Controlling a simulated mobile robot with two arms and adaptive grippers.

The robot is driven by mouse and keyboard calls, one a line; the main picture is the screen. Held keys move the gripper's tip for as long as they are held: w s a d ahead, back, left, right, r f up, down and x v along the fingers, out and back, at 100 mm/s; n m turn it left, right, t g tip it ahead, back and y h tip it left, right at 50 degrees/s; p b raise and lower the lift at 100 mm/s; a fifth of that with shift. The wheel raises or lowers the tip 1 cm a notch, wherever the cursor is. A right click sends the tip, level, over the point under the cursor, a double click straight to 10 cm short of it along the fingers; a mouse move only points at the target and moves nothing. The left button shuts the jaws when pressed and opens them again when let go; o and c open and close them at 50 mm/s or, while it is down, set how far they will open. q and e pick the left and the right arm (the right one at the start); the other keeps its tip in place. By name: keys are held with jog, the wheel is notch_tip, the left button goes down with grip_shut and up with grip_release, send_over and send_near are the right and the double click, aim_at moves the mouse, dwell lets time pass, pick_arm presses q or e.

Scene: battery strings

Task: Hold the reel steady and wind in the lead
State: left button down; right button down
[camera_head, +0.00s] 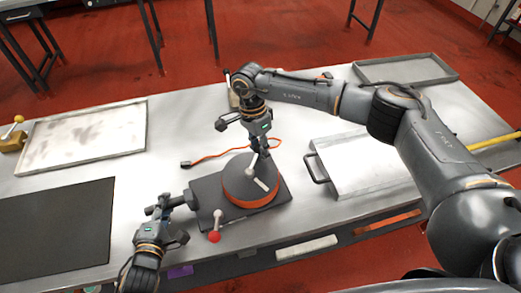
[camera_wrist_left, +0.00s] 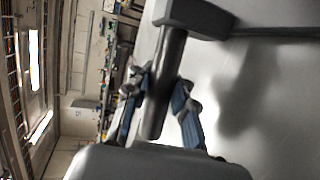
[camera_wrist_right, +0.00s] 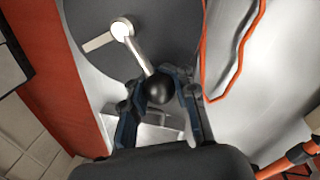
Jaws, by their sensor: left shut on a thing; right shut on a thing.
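The reel (camera_head: 238,184) is a dark grey drum with an orange rim on a flat dark base (camera_head: 208,190). My left gripper (camera_head: 168,207) is shut on the dark bar handle at the base's left side; the left wrist view shows this handle (camera_wrist_left: 168,75) between the fingers. My right gripper (camera_head: 263,146) is over the drum, shut on the black ball knob (camera_wrist_right: 159,89) of the pale crank (camera_wrist_right: 122,29). The orange lead (camera_head: 215,154) lies loosely on the table behind the reel, ending in a dark plug (camera_head: 186,164).
A red-knobbed lever (camera_head: 214,237) stands at the base's front. A silver case (camera_head: 365,165) with a handle is to the right. A pale tray (camera_head: 85,137) and a black mat (camera_head: 55,226) lie to the left. Another tray (camera_head: 405,69) is at the back right.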

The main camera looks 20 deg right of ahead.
jog(key=shift+a, duration=0.25)
jog(key=c, duration=1.1)
grip_release()
jog(key=shift+c, duration=0.2)
jog(key=shift+o, duration=0.6)
jog(key=shift+d, duration=0.15)
notch_tip(320, 180, up, 12)
jog(key=w, duration=0.2)
jog(key=shift+a, duration=0.4)
jog(key=shift+f, duration=0.1)
